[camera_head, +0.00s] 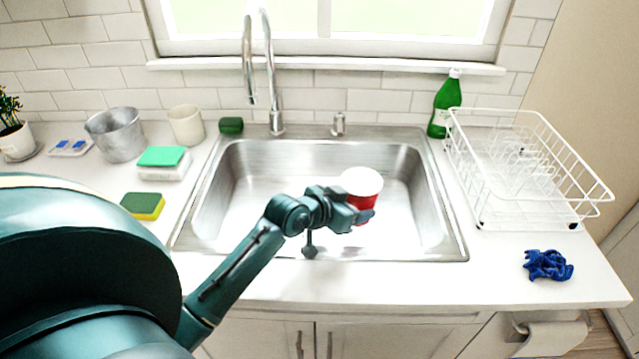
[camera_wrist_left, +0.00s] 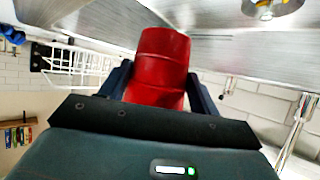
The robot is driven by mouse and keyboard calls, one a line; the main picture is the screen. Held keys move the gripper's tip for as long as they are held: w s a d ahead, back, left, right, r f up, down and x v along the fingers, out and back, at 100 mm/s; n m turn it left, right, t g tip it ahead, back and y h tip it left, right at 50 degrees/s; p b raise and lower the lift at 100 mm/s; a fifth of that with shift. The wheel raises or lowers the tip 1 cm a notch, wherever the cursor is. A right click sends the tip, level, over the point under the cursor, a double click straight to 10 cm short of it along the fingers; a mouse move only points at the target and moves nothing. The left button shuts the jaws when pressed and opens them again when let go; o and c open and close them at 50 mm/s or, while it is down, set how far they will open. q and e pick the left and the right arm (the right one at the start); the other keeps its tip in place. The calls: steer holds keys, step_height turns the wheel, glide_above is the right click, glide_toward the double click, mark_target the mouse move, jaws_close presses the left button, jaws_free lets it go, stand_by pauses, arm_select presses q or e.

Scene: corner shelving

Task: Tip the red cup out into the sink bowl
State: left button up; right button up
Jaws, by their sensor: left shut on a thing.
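In the left wrist view the red cup (camera_wrist_left: 160,65) sits between the two dark fingers of the left gripper (camera_wrist_left: 158,88). The steel sink bowl appears behind it there, with the drain (camera_wrist_left: 268,8) at the top right. My right gripper is not in view.
The faucet (camera_head: 268,80) rises behind the sink. Sponges (camera_head: 143,205), a metal pot (camera_head: 117,135) and a beige cup (camera_head: 186,125) are on the left.

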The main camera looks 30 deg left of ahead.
arm_select(q)
steer(key=shift+a+r, duration=0.1)
steer(key=shift+w+a+r+n+h, duration=0.15)
steer(key=shift+a+r+n+h, duration=0.25)
steer(key=shift+n+h, duration=0.15)
steer(key=a+n+h, duration=0.1)
steer(key=n+h, duration=0.1)
steer(key=a+f+n+h+b, duration=0.1)
steer(key=n, duration=0.1)
steer(key=w+a+n+h, duration=0.1)
steer(key=n+h, duration=0.1)
steer(key=shift+a+f+g+h, duration=0.1)
steer(key=shift+f+g+h, duration=0.2)
steer(key=shift+f+h, duration=0.05)
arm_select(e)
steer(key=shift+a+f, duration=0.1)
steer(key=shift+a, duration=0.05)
arm_select(q)
steer(key=shift+n, duration=0.35)
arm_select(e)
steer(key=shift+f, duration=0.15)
arm_select(q)
steer(key=shift+a+r, duration=0.1)
steer(key=shift+r, duration=0.2)
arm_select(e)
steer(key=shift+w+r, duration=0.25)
